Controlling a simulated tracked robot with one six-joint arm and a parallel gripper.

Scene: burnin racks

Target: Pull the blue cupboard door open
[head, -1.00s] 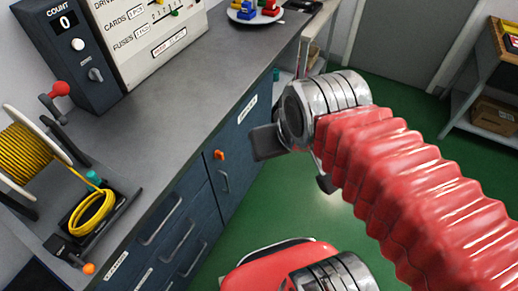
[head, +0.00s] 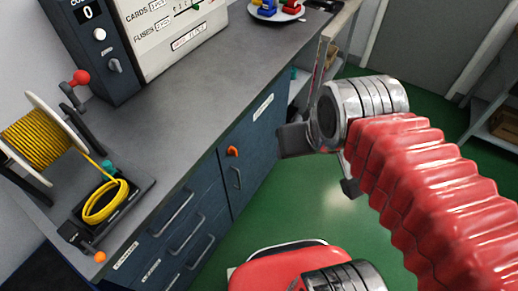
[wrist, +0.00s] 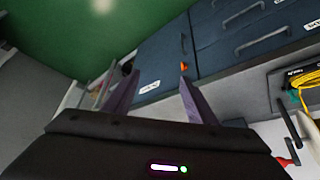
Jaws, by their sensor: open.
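The blue cupboard door (head: 250,150) is in the front of the bench, right of the drawers, and looks shut. It has a small dark bar handle (head: 237,178) and an orange knob (head: 232,151) near its left edge. In the wrist view the door (wrist: 160,62) lies beyond the fingers, with the orange knob (wrist: 183,66) beside the right fingertip. My gripper (wrist: 150,85) is open and empty, its two fingers spread. In the head view my gripper (head: 300,140) is in front of the door's right part, apart from the handle. The arm hides some of the floor.
Drawers with bar handles (head: 175,213) lie left of the door. The grey worktop (head: 190,100) carries a yellow cable reel (head: 40,140), a coiled yellow cable (head: 105,202), a counter box (head: 95,45) and a plate of coloured parts (head: 277,12). The green floor is clear before the door.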

